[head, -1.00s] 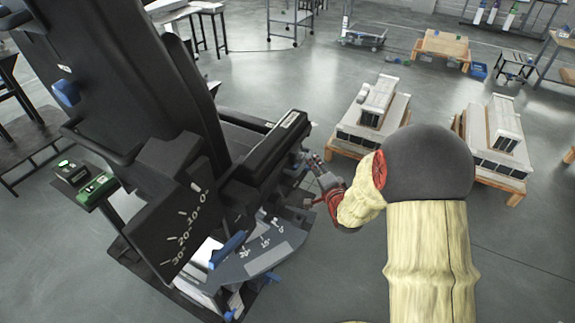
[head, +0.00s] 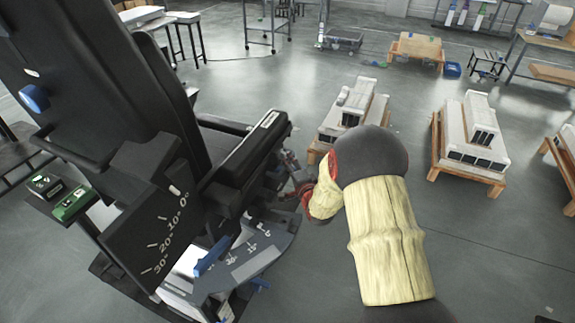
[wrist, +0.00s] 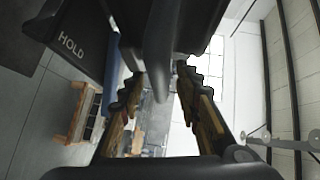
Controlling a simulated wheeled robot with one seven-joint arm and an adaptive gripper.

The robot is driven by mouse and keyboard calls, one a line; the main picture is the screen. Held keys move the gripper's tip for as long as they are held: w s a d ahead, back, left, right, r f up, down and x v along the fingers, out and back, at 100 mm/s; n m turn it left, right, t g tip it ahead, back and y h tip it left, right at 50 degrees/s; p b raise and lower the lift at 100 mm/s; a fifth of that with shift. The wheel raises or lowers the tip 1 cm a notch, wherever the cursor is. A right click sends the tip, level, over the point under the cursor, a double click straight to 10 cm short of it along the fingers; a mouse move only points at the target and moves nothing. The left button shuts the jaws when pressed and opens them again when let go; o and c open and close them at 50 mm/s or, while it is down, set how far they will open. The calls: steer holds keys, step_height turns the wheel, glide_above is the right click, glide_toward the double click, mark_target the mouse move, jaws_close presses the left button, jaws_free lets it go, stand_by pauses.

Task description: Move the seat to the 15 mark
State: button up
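The black seat (head: 150,90) fills the left of the head view, its back upright and leaning slightly. A side plate (head: 150,225) reads 0 to 30, with a white pointer (head: 174,190) near the 0 end. A grey floor-level scale (head: 250,252) has more marks, too small to read surely; a blue lever (head: 211,256) stands beside it. My gripper (wrist: 160,82) is low beside the armrest (head: 247,150), mostly hidden in the head view. In the wrist view its serrated fingers are apart, with a dark part above and between them; contact is unclear. A black part marked HOLD (wrist: 72,45) is at upper left.
A green control box (head: 72,203) stands left of the seat. Pallets with white-grey units (head: 470,135) stand at the right, and a wooden low table (head: 417,47) at the back. Grey floor is open between them.

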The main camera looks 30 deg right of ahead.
steer(key=c, duration=0.3)
jaws_close()
stand_by(0.7)
